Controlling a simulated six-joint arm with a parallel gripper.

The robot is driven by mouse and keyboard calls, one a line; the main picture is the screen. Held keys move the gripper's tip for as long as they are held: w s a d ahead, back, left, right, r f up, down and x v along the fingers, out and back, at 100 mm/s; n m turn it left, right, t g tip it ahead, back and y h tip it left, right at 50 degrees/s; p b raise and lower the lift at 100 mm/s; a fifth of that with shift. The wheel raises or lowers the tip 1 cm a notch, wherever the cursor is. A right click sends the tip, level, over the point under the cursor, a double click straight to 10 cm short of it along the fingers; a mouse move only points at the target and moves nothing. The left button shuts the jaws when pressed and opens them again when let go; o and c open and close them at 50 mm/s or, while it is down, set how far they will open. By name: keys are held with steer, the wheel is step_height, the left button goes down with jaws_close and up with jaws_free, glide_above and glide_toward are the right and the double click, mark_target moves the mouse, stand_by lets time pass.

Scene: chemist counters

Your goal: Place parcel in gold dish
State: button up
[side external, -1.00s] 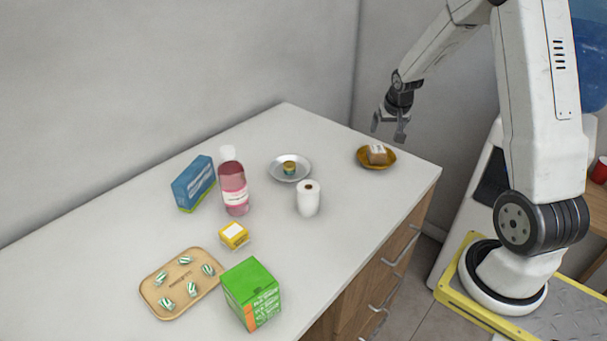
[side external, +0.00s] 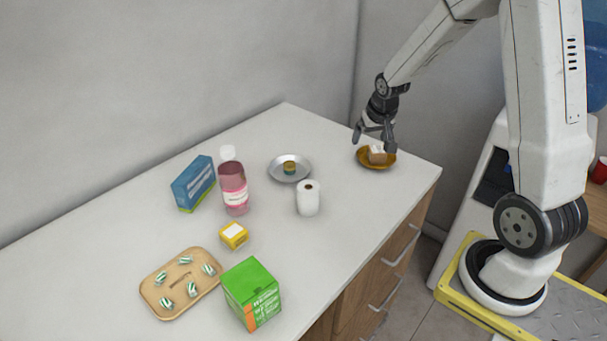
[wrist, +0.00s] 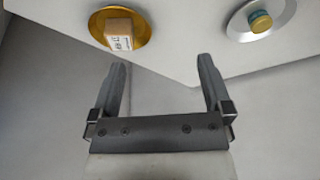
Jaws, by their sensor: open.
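The parcel (side external: 377,154) is a small brown box with a pale label. It sits inside the gold dish (side external: 363,162), a shallow round dish near the counter's far right corner. In the wrist view the parcel (wrist: 119,34) rests in the gold dish (wrist: 97,24), toward the upper left, beyond my fingertips. My gripper (side external: 373,146) is open and empty, just above and beside the dish in the side view. In the wrist view my gripper (wrist: 161,62) shows its two fingers spread with nothing between them.
A silver dish (side external: 275,172) holds a small yellow-and-teal item (side external: 290,168). Near it stand a white roll (side external: 308,199), a pink bottle (side external: 233,188) and a blue box (side external: 194,184). A yellow box (side external: 233,235), green box (side external: 251,294) and wooden tray (side external: 155,306) are nearer.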

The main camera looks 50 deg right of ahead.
steer(key=s+a+n+y, duration=0.1)
steer(key=s+a+n, duration=0.2)
steer(key=a, duration=0.7)
steer(key=s+a+n+y, duration=0.1)
steer(key=s+a+n, duration=0.2)
steer(key=s+a, duration=0.4)
steer(key=a, duration=0.4)
steer(key=shift+a+r+n+g, duration=0.15)
steer(key=shift+r+n+g, duration=0.1)
steer(key=shift+n+g, duration=0.15)
